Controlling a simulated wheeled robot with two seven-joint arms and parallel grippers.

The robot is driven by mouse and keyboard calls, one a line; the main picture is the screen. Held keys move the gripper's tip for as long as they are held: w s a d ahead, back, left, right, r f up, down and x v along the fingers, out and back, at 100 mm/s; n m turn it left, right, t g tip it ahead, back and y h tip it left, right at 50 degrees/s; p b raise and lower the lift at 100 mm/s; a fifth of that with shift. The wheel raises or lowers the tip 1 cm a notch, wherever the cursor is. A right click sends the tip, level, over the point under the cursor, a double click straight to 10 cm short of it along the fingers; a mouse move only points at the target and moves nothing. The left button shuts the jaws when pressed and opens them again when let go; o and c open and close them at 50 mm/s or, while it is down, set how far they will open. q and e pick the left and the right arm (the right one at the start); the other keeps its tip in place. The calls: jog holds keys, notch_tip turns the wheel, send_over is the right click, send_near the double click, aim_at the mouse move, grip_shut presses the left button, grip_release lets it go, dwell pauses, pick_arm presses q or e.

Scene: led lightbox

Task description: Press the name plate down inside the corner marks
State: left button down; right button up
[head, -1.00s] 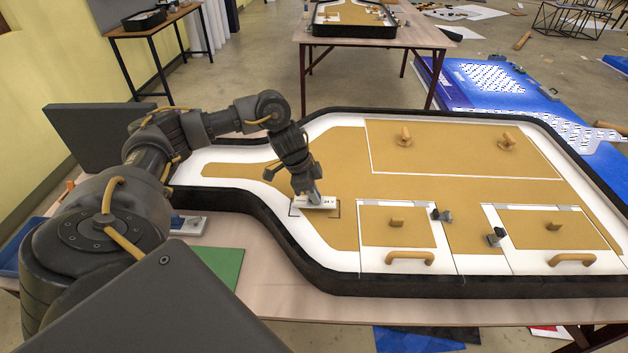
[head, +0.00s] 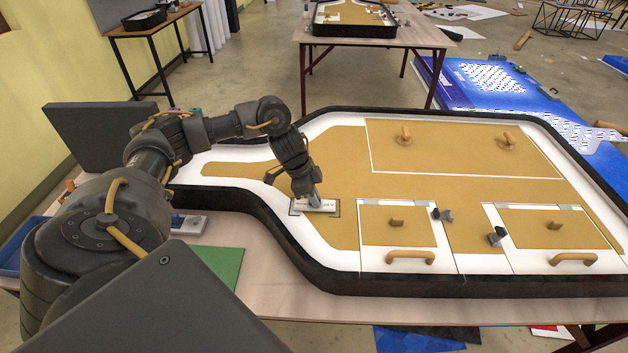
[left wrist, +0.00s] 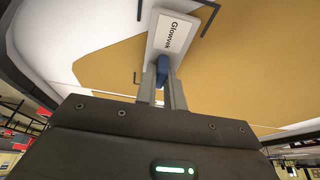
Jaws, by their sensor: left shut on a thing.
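The white name plate (head: 325,206), lettered "Glowvik" in the left wrist view (left wrist: 171,35), is at the board's narrow left part. My left gripper (head: 313,205) is over it, pointing down. In the left wrist view its fingers (left wrist: 163,82) are shut on a blue piece (left wrist: 162,70) at the plate's near end, which looks like the plate's grip. My right gripper is not in view.
The board (head: 440,188) has a raised black rim, with wooden knobs and handled doors on its right. A green sheet (head: 222,264) and a small grey-white block (head: 188,225) lie at the left on the table. The tan area right of the plate is clear.

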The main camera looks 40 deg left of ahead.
pick_arm(q)
jog(key=shift+f, duration=0.45)
jog(key=c, duration=1.6)
grip_release()
jog(key=shift+o, duration=1)
jog(key=shift+s, duration=0.1)
jog(key=p+v, duration=0.7)
jog(key=shift+r, duration=0.2)
jog(key=shift+a+r+p, duration=0.1)
jog(key=shift+r+p, duration=0.25)
jog(key=shift+p, duration=0.2)
